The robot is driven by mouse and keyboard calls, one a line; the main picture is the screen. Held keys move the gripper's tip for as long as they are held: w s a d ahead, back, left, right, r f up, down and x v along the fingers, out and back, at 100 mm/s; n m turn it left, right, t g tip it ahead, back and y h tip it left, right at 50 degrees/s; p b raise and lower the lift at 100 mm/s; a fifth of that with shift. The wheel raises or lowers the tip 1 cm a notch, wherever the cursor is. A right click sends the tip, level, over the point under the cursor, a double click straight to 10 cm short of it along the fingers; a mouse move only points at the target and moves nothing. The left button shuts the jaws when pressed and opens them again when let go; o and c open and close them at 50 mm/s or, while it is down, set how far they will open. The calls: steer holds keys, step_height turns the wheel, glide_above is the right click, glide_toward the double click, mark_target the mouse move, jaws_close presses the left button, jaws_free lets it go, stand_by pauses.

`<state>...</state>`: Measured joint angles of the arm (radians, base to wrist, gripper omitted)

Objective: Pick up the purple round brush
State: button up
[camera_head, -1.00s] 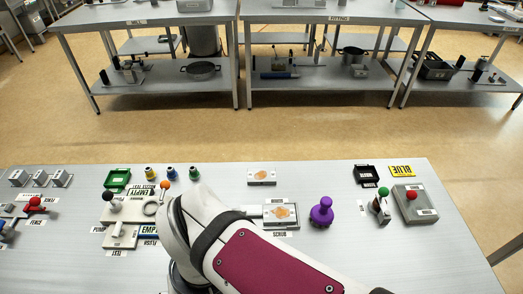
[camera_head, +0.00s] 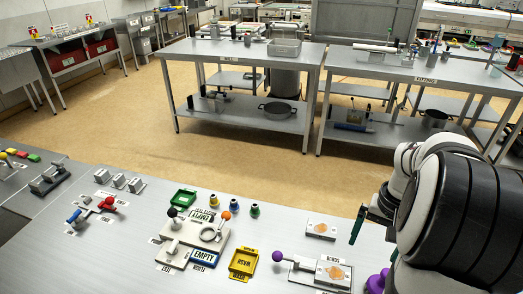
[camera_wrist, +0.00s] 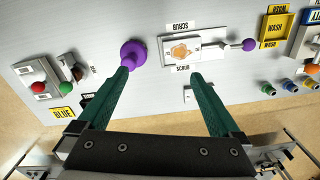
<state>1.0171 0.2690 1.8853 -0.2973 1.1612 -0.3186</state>
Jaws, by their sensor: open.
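The purple round brush (camera_wrist: 132,53) stands on the grey table in the wrist view, at the tip of the left green finger. That fingertip overlaps its edge; I cannot tell if they touch. My gripper (camera_wrist: 160,75) is open, with nothing between its fingers. In the head view only part of the brush (camera_head: 377,282) shows at the bottom, beside my arm, which hides the rest. One green finger of my gripper (camera_head: 358,223) shows there to the left of my wrist.
A SCRUB plate (camera_wrist: 186,50) with a purple-knobbed lever (camera_wrist: 249,45) lies right of the brush in the wrist view. A red-button box (camera_wrist: 38,86) stands to the left. A yellow WASH tray (camera_head: 243,264) lies farther left in the head view.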

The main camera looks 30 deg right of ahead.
steer(key=s+d+f, duration=0.2)
steer(key=s+d, duration=0.2)
steer(key=d, duration=0.1)
steer(key=shift+m, duration=0.4)
steer(key=f, duration=1.5)
steer(key=shift+w+d+f, duration=0.2)
steer(key=shift+d+f, duration=0.15)
steer(key=shift+d, duration=0.05)
steer(key=c, duration=1.2)
